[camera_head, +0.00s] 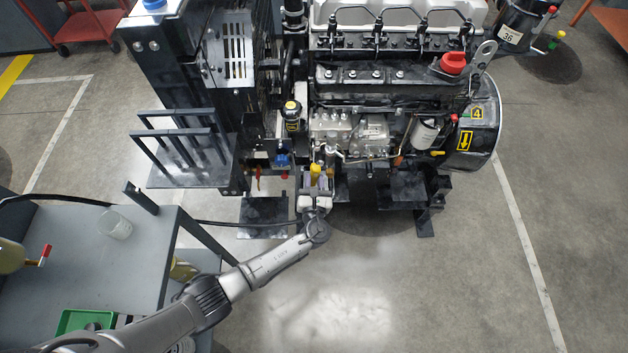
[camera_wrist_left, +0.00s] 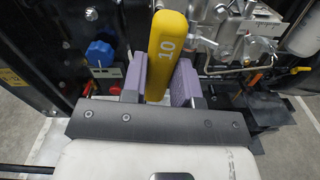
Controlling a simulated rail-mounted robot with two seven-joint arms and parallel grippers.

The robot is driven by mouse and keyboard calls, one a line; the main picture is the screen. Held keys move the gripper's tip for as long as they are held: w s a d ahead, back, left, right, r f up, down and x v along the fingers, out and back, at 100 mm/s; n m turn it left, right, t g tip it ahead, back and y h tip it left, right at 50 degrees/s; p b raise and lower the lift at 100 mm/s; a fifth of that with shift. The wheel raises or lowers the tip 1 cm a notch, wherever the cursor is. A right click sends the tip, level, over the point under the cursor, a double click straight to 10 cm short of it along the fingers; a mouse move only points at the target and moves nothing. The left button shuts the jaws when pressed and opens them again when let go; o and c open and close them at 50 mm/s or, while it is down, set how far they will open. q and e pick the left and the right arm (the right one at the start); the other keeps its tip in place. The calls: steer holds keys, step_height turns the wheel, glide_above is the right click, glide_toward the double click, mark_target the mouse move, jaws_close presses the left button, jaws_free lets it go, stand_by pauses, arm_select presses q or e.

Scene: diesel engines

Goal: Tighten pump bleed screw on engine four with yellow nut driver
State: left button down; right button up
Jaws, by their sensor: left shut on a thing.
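The yellow nut driver (camera_wrist_left: 168,50) has a thick handle marked 10. My left gripper (camera_wrist_left: 158,82) is shut around the handle, with one purple-grey finger pad on each side. In the head view the left gripper (camera_head: 316,186) holds the driver (camera_head: 315,170) upright in front of the engine's lower front side. Engine four (camera_head: 390,95) carries a yellow 4 label on its right end. The injection pump (camera_head: 350,132) is the silver part just beyond the driver, also in the wrist view (camera_wrist_left: 232,42). The driver's tip and the bleed screw cannot be made out. My right gripper is not in view.
A blue knob (camera_wrist_left: 100,53) and a red fitting (camera_wrist_left: 88,88) are left of the driver. A grey cart (camera_head: 80,245) with a cup (camera_head: 115,225) and green tray (camera_head: 85,321) is at lower left.

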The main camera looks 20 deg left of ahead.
arm_select(q)
steer(key=shift+s, duration=0.15)
steer(key=shift+s+d, duration=0.1)
steer(key=shift+s, duration=0.05)
steer(key=shift+s+d+p, duration=0.2)
steer(key=shift+s+p, duration=0.15)
steer(key=shift+p, duration=0.05)
steer(key=shift+s+d, duration=0.1)
steer(key=shift+s, duration=0.2)
